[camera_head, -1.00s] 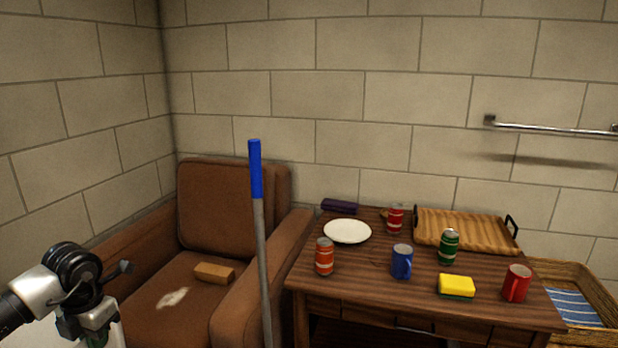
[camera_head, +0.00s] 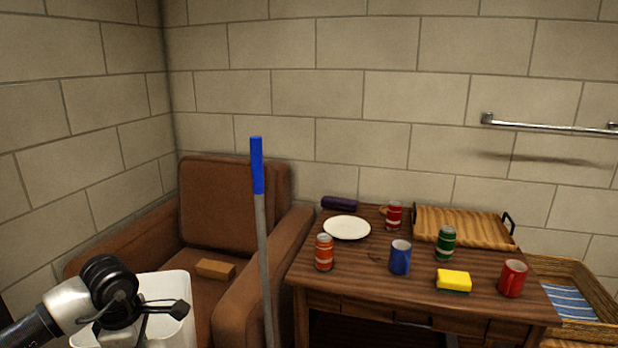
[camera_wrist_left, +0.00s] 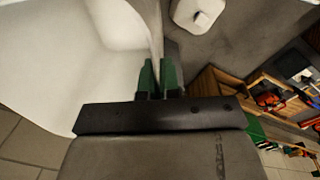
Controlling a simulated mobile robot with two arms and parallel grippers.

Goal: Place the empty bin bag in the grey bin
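A white, open-topped, box-shaped liner (camera_head: 174,290), which looks like the empty bin bag, stands upright at the lower left of the head view, partly behind my left wrist. In the left wrist view its pale wall (camera_wrist_left: 60,60) fills the upper left. My left gripper (camera_wrist_left: 157,72) has its green fingers close together on the edge of this wall. I cannot make out the grey bin in either view. My right gripper is not in view.
A brown armchair (camera_head: 228,208) with a small brown block (camera_head: 215,268) stands behind the liner. A blue-topped pole (camera_head: 262,230) rises beside it. The wooden table (camera_head: 350,290) to the right holds cans, mugs, a plate and a sponge. A wicker basket (camera_head: 575,270) stands at far right.

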